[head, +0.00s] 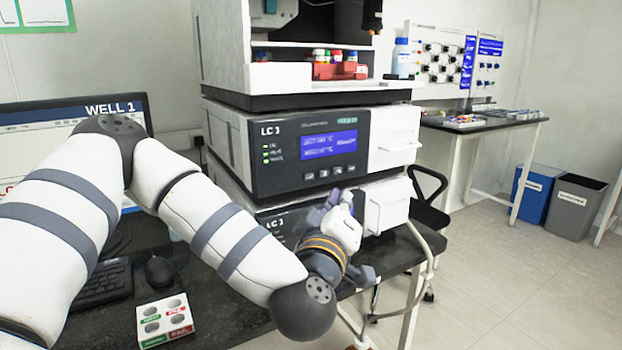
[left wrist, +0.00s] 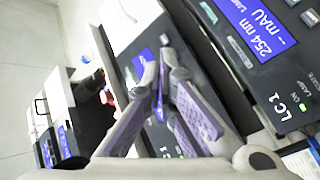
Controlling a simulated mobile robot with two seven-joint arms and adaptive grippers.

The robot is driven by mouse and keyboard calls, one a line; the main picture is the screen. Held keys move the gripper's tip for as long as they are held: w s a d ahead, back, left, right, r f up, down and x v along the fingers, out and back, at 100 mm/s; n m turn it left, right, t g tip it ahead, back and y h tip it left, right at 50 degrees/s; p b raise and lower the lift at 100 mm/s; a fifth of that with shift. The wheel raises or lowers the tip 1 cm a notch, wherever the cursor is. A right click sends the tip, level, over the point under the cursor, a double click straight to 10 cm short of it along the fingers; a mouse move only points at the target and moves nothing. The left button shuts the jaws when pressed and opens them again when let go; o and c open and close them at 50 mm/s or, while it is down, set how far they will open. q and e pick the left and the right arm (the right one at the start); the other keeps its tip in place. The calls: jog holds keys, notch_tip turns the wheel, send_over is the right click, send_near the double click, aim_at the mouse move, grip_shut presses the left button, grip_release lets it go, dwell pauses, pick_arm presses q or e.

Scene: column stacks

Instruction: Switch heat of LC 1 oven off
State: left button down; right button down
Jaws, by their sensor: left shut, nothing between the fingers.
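In the head view the LC stack has a dark-fronted unit (head: 290,150) with a lit blue display (head: 329,144), a row of small buttons below it and green lights at its left. A lower unit (head: 290,217) shows only partly, behind my left gripper. My left gripper (head: 335,200) is shut and empty in front of this lower unit. In the left wrist view its fingers (left wrist: 167,72) stand before a dark front with a blue display partly hidden behind them. A unit marked LC 1 (left wrist: 290,95) shows 254 nm at upper right. I cannot tell which unit is the oven.
A monitor (head: 85,110), keyboard (head: 102,284), mouse (head: 160,270) and white vial rack (head: 165,320) are on the dark bench left of the stack. A tray with bottles (head: 335,70) sits above the units. Blue and grey bins stand far right on open floor.

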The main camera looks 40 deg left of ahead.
aim_at(309, 176)
pick_arm(q)
jog(key=w+a, duration=0.2)
jog(key=a, duration=0.4)
jog(key=shift+w, duration=0.25)
pick_arm(e)
jog(key=shift+w+r, duration=0.1)
dwell(1.0)
pick_arm(q)
jog(key=shift+w+a+r+p, duration=0.1)
jog(key=shift+w+a+p, duration=0.05)
jog(key=shift+a+p, duration=0.2)
pick_arm(e)
jog(key=shift+w+r, duration=0.15)
